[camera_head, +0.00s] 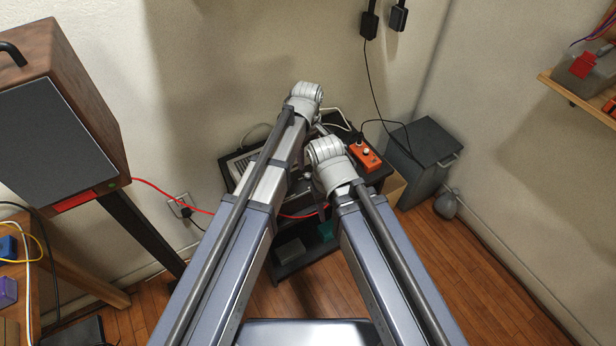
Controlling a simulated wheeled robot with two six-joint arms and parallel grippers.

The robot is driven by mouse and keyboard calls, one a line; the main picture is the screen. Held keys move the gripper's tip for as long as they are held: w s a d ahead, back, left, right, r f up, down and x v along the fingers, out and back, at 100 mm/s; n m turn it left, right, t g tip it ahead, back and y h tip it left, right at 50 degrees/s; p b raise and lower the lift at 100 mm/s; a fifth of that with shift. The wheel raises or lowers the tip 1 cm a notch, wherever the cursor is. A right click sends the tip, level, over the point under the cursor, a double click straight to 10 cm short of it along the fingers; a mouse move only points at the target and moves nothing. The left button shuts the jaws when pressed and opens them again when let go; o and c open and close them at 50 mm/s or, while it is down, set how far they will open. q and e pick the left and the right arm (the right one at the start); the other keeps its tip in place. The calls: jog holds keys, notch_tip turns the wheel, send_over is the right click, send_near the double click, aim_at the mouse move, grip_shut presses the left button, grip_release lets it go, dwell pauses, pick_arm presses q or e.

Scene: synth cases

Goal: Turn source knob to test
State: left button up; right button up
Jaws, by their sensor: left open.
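A dark synth case (232,168) with a pale front edge lies on the dark stand in the corner, largely hidden behind my arms.
A wooden speaker (55,110) stands at left, a grey bin (422,160) right of the stand. A red cable (150,186) runs from the speaker to the stand. A wall shelf (575,98) is at right. Wooden floor (470,275) is clear at right.

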aim_at(308, 175)
pick_arm(q)
jog(key=shift+w+d+f+n, duration=0.1)
jog(key=shift+w+n, duration=0.15)
jog(key=shift+n, duration=0.05)
jog(key=shift+f, duration=0.15)
notch_tip(308, 175, down, 8)
jog(key=b, duration=0.8)
jog(key=shift+r, duration=0.25)
grip_shut()
